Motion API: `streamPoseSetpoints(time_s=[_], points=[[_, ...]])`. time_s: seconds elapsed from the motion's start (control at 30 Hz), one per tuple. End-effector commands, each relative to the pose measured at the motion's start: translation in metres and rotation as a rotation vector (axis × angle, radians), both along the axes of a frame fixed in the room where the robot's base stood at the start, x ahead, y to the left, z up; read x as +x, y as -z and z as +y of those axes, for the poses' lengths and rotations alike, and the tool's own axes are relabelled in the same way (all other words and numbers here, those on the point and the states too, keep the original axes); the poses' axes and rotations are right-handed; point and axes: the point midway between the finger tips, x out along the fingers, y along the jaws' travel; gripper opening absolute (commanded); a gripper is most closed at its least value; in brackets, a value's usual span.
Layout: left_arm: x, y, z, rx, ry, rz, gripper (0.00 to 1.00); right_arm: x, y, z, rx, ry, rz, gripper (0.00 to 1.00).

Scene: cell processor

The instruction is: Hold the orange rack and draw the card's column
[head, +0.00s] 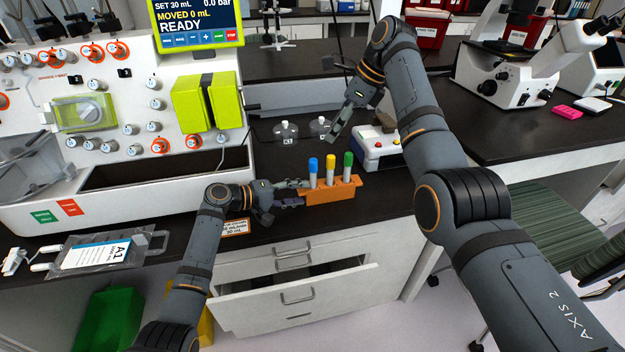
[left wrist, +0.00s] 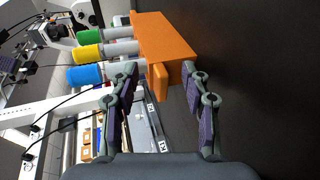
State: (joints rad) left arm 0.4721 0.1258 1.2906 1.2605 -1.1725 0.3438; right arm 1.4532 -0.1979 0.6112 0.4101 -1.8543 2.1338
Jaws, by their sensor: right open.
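The orange rack (head: 335,195) stands near the bench's front edge. It holds a blue-capped tube (head: 313,170), a yellow-capped tube (head: 330,167) and a green-capped tube (head: 347,166), all upright. My left gripper (head: 303,192) is at the rack's left end. In the left wrist view its fingers (left wrist: 162,90) are apart, on either side of the rack's end tab (left wrist: 160,85), with gaps visible. My right gripper (head: 343,122) is open and empty, above and behind the rack. An orange-edged card (head: 236,227) lies by the front edge, partly hidden by my left arm; its wording is only partly legible.
The white processor (head: 100,180) with valves and a READY screen (head: 198,22) stands at left. Clear bottles (head: 286,132) and a white box with coloured buttons (head: 378,150) stand behind the rack. A labelled bag (head: 100,252) lies front left. A drawer (head: 300,290) below is partly open.

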Motion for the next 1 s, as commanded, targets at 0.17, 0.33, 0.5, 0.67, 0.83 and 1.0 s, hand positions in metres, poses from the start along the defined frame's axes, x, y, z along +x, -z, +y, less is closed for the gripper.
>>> streamPoseSetpoints(time_s=[0.17,0.33,0.5,0.67,0.83,1.0], points=[[0.0,-0.001,0.001,0.0,-0.001,-0.002,0.47,0.0,0.0,0.0,0.0,0.0,0.0,0.49],[-0.011,-0.007,0.021,0.003,-0.002,-0.003,0.47,0.0,0.0,0.0,0.0,0.0,0.0,0.49],[-0.032,-0.019,0.056,0.007,-0.001,-0.001,0.47,0.0,0.0,0.0,0.0,0.0,0.0,0.49],[-0.048,-0.029,0.083,0.005,0.0,0.0,0.47,0.0,0.0,0.0,0.0,0.0,0.0,0.49],[-0.057,-0.035,0.097,0.001,0.0,0.001,0.47,0.0,0.0,0.0,0.0,0.0,0.0,0.49],[-0.058,-0.036,0.099,0.0,0.0,0.0,0.47,0.0,0.0,0.0,0.0,0.0,0.0,0.49]])
